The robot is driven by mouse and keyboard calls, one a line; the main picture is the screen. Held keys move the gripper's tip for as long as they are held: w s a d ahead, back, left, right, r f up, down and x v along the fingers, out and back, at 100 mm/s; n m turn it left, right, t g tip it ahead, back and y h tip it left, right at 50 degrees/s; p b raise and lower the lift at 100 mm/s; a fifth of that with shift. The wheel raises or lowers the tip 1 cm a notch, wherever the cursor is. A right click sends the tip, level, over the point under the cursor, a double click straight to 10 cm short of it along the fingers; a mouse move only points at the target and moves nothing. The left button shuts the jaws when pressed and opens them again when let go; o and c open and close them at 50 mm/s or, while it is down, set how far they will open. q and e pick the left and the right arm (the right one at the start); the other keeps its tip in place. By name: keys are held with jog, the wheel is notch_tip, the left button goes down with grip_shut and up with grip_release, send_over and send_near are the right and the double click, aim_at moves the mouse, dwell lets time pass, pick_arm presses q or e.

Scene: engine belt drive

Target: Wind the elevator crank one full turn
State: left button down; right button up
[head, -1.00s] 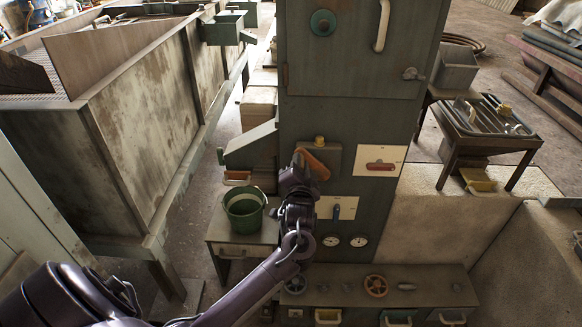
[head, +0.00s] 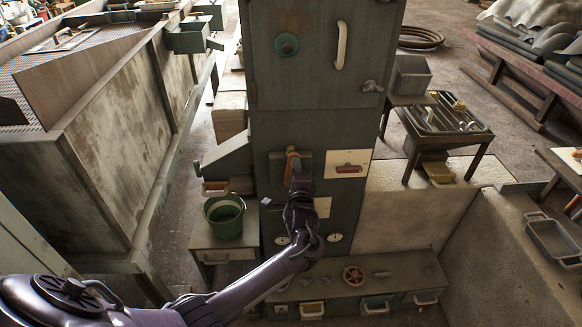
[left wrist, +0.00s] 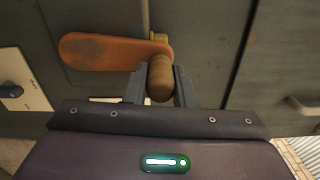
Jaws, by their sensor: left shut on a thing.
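The elevator crank has an orange-brown arm (left wrist: 100,50) and a brown wooden knob (left wrist: 160,78). My left gripper (left wrist: 160,88) is shut on the knob, with one finger on each side of it in the left wrist view. There the crank arm lies roughly level and reaches left from the knob. In the head view the crank arm (head: 290,166) points about up and down on the front of the dark green cabinet (head: 315,120). My left gripper (head: 300,182) covers its lower part and the knob. My right gripper is not in view.
Another plate (head: 322,206) is partly behind my arm. A green bucket (head: 224,217) stands on a small bench at left. A handwheel (head: 354,273) is on the low bench in front.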

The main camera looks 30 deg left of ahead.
pick_arm(q)
jog(key=shift+w+d+r+m, duration=0.1)
jog(key=shift+w+d+m, duration=0.1)
jog(key=shift+d+m, duration=0.15)
dwell(0.3)
jog(key=c, duration=1.2)
grip_release()
jog(key=shift+s, duration=0.1)
jog(key=shift+s+d+f, duration=0.2)
jog(key=shift+s+d, duration=0.05)
jog(key=shift+s, duration=0.1)
jog(key=v, duration=0.6)
jog(key=shift+s+d, duration=0.2)
jog(key=shift+s, duration=0.1)
jog(key=shift+r, duration=0.1)
